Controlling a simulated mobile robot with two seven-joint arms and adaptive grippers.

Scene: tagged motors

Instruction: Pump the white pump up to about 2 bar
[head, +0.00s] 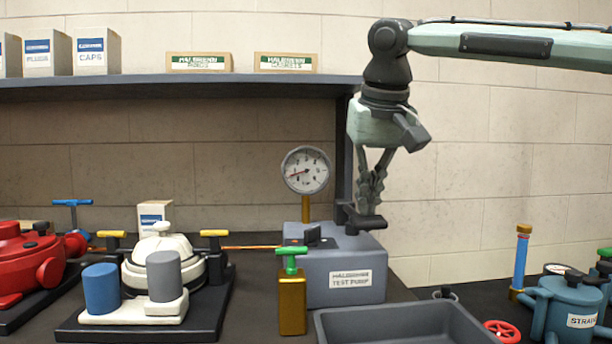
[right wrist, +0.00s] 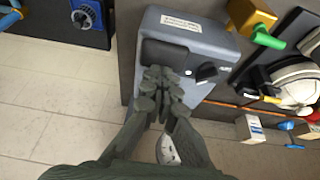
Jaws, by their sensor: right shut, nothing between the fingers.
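The white pump (head: 150,268) stands on a black base at left, with a blue and a grey cylinder in front. A copper pipe runs from its side towards the grey test pump box (head: 345,284). A round gauge (head: 305,170) stands on a brass stem at the box; its needle points to the lower left, and its figures are too small to read surely. My right gripper (head: 371,203) is shut and empty, fingertips down at the box's black handle pad (head: 365,221). In the right wrist view the fingertips (right wrist: 161,78) overlap the pad (right wrist: 165,54); contact is unclear. My left gripper is out of view.
A brass block with a green handle (head: 292,300) stands before the box, beside a grey tray (head: 410,325). A shelf (head: 200,82) and its post stand behind. A red pump (head: 20,262) is at far left, a blue strainer (head: 570,305) at right.

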